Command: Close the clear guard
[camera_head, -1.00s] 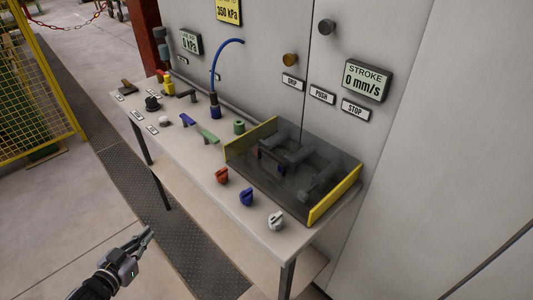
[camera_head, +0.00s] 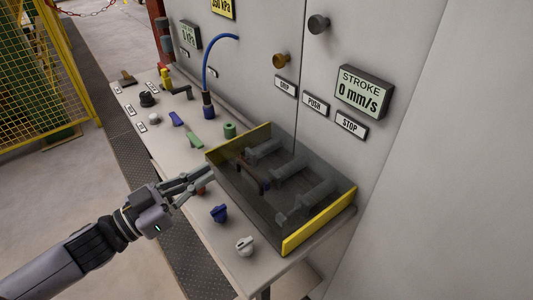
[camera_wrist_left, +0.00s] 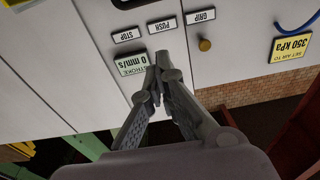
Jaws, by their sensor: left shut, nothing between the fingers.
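The clear guard (camera_head: 262,212) is a smoky see-through box on the right part of the bench, with a yellow panel at its left end (camera_head: 238,142) and another at its right end (camera_head: 320,220). Grey clamp-like parts and a dark handle-like bar show through it. I cannot tell how far it stands open. My left gripper (camera_head: 207,172) is shut and empty, just left of the guard's near left corner; I cannot tell if they touch. In the left wrist view the shut fingertips (camera_wrist_left: 157,68) show against the cabinet front. My right gripper is not in view.
A blue knob (camera_head: 219,213) and a white knob (camera_head: 245,246) stand in front of the guard; a red one is mostly behind my gripper. Green and blue levers, a green cylinder (camera_head: 230,130) and a blue hose (camera_head: 206,70) are to the left. The cabinet wall rises behind.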

